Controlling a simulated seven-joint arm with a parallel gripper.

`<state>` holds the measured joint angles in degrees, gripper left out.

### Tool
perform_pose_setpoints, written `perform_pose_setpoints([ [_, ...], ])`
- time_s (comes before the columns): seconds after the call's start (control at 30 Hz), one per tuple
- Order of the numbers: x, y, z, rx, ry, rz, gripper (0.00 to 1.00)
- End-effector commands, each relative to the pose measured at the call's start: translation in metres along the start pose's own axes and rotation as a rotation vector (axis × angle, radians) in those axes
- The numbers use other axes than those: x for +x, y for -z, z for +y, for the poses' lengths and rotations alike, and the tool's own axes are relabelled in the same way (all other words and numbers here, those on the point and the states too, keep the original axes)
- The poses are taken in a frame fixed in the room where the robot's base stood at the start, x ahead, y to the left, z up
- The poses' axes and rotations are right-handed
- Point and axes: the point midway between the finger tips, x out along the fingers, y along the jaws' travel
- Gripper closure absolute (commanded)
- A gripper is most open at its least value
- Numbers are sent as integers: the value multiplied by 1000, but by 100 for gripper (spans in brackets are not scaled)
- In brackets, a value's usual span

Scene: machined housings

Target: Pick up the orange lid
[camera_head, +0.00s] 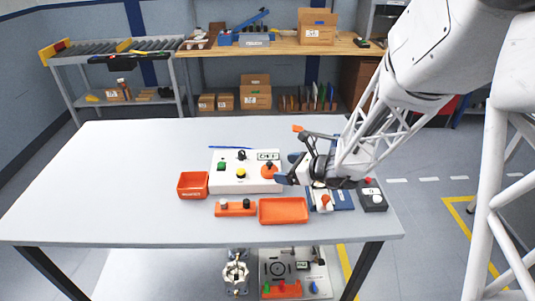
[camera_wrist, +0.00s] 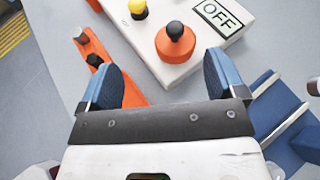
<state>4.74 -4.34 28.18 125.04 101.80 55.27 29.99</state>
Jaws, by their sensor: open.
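The orange lid, a round orange piece with a black knob on top, sits on a white panel (camera_wrist: 140,40). It is in the upper middle of the wrist view (camera_wrist: 175,44) and near the panel's right end in the head view (camera_head: 268,172). My gripper (camera_head: 286,168) is just right of the lid in the head view. In the wrist view my gripper (camera_wrist: 164,82) has its two blue-padded fingers spread wide. The lid shows beyond the fingertips, between their lines, and nothing is between the pads.
The panel also holds a yellow knob (camera_wrist: 138,9), a green block (camera_head: 222,166) and an OFF label (camera_wrist: 217,14). An orange tray (camera_head: 283,211), an orange bin (camera_head: 193,185), an orange knob block (camera_head: 235,208) and a blue fixture (camera_head: 343,199) stand nearby. The table's left side is clear.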

Motion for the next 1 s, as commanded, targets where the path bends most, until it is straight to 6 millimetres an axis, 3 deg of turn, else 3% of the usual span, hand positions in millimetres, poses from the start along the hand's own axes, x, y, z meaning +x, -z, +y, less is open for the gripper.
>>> perform_pose_setpoints([
  [0.17, 7, 10, -12, 75, 40, -17, 11],
  [0.57, 8, 11, -13, 81, 43, -19, 11],
  [1.0, 33, 10, -14, 79, 42, -19, 11],
])
